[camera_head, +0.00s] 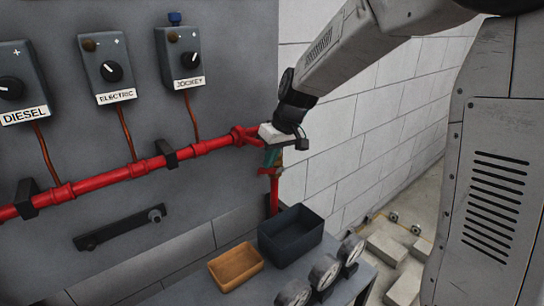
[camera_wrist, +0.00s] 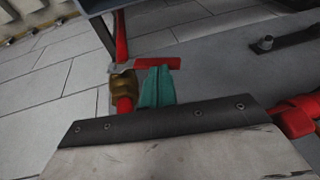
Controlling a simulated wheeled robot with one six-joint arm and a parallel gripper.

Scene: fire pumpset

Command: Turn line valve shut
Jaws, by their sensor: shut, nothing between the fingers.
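The line valve has a brass body (camera_wrist: 123,84) on the red pipe and a red lever (camera_wrist: 160,63) sticking out sideways in the wrist view. In the head view the valve's red lever (camera_head: 268,171) shows just below my gripper, at the right end of the pipe run. My gripper (camera_head: 270,163) has teal fingers, shut together and empty, pointing down. In the wrist view the fingertips (camera_wrist: 160,68) are beside the brass body and right at the lever. Whether they touch the lever I cannot tell. My gripper's housing hides part of the pipe.
The red pipe (camera_head: 130,171) runs along the grey panel, below the DIESEL, ELECTRIC and JOCKEY switch boxes (camera_head: 180,57). A dark bin (camera_head: 290,232), an orange tray (camera_head: 236,268) and several gauges (camera_head: 324,271) are below. A white block wall (camera_head: 345,130) stands behind my arm.

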